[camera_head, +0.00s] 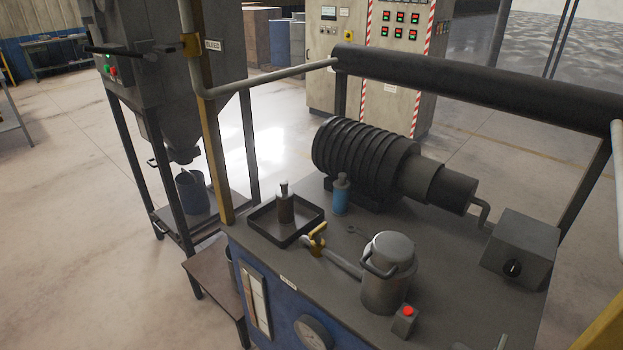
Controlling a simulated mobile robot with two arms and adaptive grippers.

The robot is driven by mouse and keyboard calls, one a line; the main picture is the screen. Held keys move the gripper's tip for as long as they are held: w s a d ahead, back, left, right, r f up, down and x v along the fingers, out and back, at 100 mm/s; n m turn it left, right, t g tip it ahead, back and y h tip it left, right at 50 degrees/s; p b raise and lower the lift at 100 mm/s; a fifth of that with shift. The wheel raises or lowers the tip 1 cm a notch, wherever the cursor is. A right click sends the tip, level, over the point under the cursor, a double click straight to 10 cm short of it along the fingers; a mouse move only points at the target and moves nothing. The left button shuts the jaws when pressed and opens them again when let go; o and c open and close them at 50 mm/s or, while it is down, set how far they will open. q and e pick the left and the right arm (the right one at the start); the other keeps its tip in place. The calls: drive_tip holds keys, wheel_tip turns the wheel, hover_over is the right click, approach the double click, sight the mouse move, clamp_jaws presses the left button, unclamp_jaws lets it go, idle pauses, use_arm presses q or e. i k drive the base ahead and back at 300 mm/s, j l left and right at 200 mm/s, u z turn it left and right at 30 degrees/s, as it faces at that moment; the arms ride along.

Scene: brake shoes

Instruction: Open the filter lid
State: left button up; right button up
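The filter (383,292) is a grey metal canister standing on the dark top of the blue machine, right of centre near the front. Its round, lighter lid (393,245) sits on top and looks closed. A bent bar handle (377,268) curves across the front-left side just below the lid's top. A pipe (345,265) runs from the canister's left to a valve with a yellow lever (317,238). Neither of my grippers can be made out in this view, and nothing is touching the lid.
A small box with a red button (405,320) stands close right of the filter. Behind are a ribbed motor (365,160), a blue bottle (341,195) and a black tray (262,233) holding a bottle. A grey knob box (520,250) is at right. A thick black bar (470,85) crosses behind.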

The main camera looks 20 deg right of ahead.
sight(391, 256)
drive_tip(key=k+z, duration=0.1)
drive_tip(key=z, duration=1.1)
